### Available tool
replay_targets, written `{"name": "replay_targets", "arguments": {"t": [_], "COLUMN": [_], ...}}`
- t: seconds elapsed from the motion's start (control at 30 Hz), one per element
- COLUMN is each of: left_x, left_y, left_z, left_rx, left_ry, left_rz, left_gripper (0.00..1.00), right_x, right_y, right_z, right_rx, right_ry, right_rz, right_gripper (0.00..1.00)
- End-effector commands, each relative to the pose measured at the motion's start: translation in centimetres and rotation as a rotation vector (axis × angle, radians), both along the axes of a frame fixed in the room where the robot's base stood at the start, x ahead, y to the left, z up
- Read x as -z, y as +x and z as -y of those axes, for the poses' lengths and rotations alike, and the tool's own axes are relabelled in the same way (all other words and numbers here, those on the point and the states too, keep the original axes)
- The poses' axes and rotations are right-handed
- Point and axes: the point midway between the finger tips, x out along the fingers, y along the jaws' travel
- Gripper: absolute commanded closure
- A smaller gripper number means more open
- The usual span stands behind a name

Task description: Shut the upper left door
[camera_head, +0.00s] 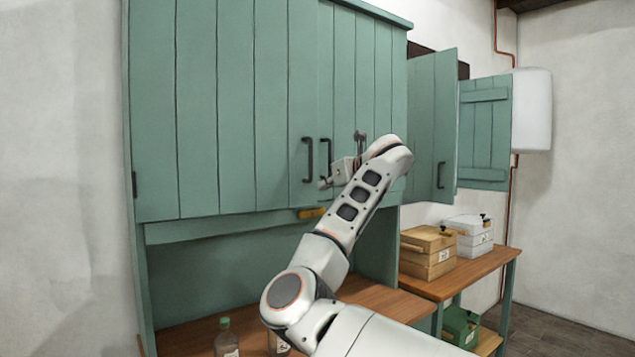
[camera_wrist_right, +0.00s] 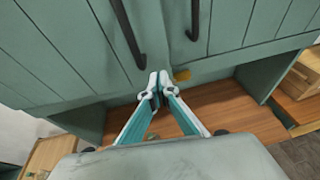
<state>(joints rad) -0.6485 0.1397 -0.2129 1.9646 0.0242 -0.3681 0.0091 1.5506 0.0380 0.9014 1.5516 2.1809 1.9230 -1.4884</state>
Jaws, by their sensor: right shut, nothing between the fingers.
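The upper left door (camera_head: 215,110) is a wide green plank panel with a dark handle (camera_head: 307,160) near its right edge. It lies nearly flush with the narrower-looking right door (camera_head: 365,70); I cannot tell whether it is fully shut. Both handles show in the right wrist view, the left door's handle (camera_wrist_right: 127,32) to the left. My right gripper (camera_head: 324,184) is shut and empty, by the lower end of the right door's handle. In the wrist view its fingertips (camera_wrist_right: 155,82) are together near the doors' lower edges. Contact cannot be told. My left gripper is out of view.
A yellow piece (camera_head: 311,213) sits under the doors. Bottles (camera_head: 226,340) stand on the wooden counter (camera_head: 185,340) below. To the right, another green door (camera_head: 432,125) stands open above a table with a wooden box (camera_head: 427,250) and white boxes (camera_head: 470,235).

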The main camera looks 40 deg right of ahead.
Motion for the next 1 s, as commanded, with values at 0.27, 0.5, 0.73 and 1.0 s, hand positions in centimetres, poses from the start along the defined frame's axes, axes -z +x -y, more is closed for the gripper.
{"name": "replay_targets", "arguments": {"t": [0.27, 0.5, 0.73, 1.0], "left_x": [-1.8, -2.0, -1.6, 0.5], "left_y": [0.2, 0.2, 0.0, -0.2], "left_z": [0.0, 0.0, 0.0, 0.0], "left_rx": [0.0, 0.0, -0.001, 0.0], "left_ry": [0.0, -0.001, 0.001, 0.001], "left_rz": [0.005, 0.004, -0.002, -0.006], "left_gripper": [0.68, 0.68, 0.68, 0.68], "right_x": [0.0, 0.2, 0.3, 0.5], "right_y": [3.7, 4.7, 4.7, 4.0], "right_z": [0.9, 1.1, 1.1, 3.5], "right_rx": [-0.001, 0.0, 0.001, 0.027], "right_ry": [0.0, 0.001, 0.001, -0.002], "right_rz": [0.0, 0.0, 0.0, 0.004], "right_gripper": [1.0, 1.0, 1.0, 1.0]}}
